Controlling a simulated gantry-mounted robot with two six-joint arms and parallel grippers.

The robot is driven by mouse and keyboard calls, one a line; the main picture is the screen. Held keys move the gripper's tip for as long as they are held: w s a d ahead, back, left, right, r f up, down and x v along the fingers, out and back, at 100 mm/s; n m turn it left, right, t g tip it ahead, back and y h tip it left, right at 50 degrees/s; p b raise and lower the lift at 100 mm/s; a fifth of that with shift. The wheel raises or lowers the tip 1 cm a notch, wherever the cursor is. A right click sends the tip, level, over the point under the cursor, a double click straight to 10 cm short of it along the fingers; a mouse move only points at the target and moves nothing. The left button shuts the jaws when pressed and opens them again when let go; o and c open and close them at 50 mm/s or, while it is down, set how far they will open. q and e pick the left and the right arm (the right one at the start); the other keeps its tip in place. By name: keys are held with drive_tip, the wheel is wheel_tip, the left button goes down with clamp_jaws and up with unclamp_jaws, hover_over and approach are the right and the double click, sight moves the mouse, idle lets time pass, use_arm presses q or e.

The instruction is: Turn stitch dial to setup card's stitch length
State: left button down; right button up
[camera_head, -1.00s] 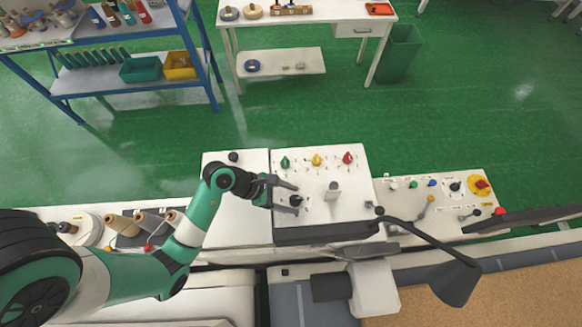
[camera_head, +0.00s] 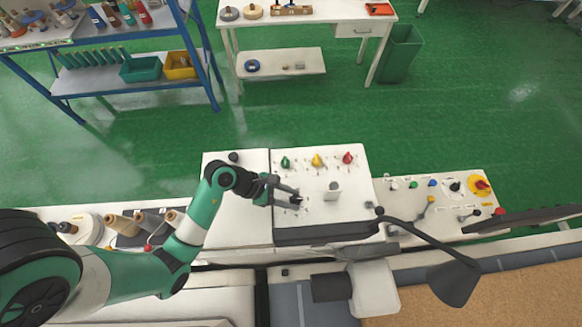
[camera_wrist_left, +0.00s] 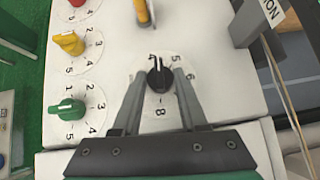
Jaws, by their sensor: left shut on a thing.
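The black stitch dial (camera_head: 297,200) sits on the white machine panel (camera_head: 345,215), near its front left. My left gripper (camera_head: 292,198) is shut on this dial. In the left wrist view the gripper (camera_wrist_left: 158,90) has one finger on each side of the dial (camera_wrist_left: 158,76). A pale mark on the dial points up, close to a numeral that looks like 4. The 5, 6 and 8 also show around it; the fingers hide other numerals. I cannot make out a setup card. My right gripper is not in view.
Green (camera_head: 285,162), yellow (camera_head: 317,159) and red (camera_head: 347,157) knobs stand along the panel's far side. A second control panel (camera_head: 440,200) lies to the right, with a dark curved arm (camera_head: 430,240) in front.

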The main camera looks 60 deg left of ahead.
use_arm(q)
drive_tip(key=shift+w+a+r+m+g+h, duration=0.1)
drive_tip(key=shift+m+g+h, duration=0.2)
drive_tip(key=shift+m+h, duration=0.3)
drive_tip(key=shift+w+m+g, duration=0.1)
drive_tip(key=shift+m+g, duration=0.3)
drive_tip(key=shift+m, duration=0.4)
drive_tip(key=shift+a+m+g+h+b, duration=0.1)
drive_tip(key=shift+m+g+h+b, duration=0.45)
drive_tip(key=shift+m, duration=0.55)
drive_tip(key=shift+w+m+g+h+b, duration=0.15)
drive_tip(key=shift+m+g+h+b, duration=0.45)
drive_tip(key=shift+m+g, duration=0.25)
drive_tip(key=shift+c, duration=2.2)
unclamp_jaws()
drive_tip(key=shift+a, duration=0.1)
